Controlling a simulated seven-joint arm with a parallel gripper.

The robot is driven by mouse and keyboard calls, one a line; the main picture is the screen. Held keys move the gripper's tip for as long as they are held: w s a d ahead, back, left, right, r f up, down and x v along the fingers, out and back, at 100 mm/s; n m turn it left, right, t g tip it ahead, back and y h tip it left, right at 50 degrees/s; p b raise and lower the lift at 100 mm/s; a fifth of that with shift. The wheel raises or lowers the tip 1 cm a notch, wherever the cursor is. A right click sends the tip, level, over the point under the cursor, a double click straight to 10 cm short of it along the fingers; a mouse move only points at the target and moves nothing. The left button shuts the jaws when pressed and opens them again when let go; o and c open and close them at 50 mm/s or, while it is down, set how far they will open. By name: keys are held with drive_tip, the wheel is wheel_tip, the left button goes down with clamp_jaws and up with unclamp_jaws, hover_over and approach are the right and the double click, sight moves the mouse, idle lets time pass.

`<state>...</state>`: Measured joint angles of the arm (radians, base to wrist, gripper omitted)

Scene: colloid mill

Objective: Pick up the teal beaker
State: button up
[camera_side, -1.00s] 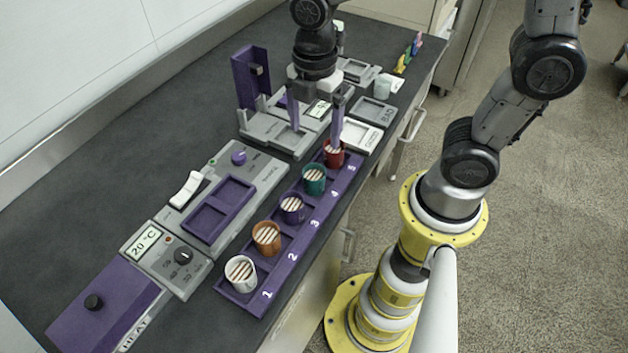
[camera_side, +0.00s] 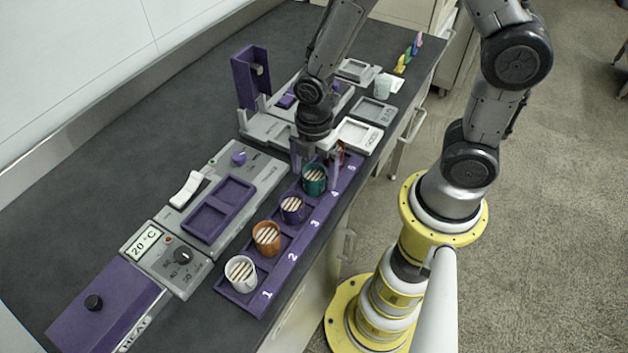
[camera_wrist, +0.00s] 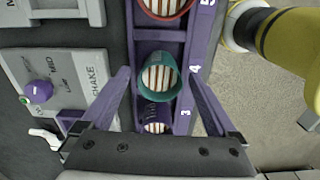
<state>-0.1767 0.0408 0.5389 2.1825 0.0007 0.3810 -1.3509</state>
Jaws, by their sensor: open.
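The teal beaker (camera_side: 314,180) stands in slot 4 of the purple numbered rack (camera_side: 279,264), with a striped white and brown top surface inside it. It also shows in the wrist view (camera_wrist: 158,77), between my two fingers and a little beyond their tips. My gripper (camera_side: 317,165) is open, with its purple fingers around or just above the teal beaker in the side view. The fingers look apart from the beaker in the wrist view. Whether they reach down beside its walls I cannot tell.
A red beaker (camera_wrist: 163,6) in slot 5 and a purple beaker (camera_side: 292,209) in slot 3 stand close on either side. Orange (camera_side: 267,238) and white (camera_side: 241,273) beakers fill the front slots. The shaker unit (camera_side: 240,182) lies left of the rack.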

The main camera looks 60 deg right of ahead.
drive_tip(key=shift+f, duration=0.45)
drive_tip(key=c, duration=1.4)
drive_tip(key=shift+c, duration=0.3)
drive_tip(key=shift+r, duration=0.2)
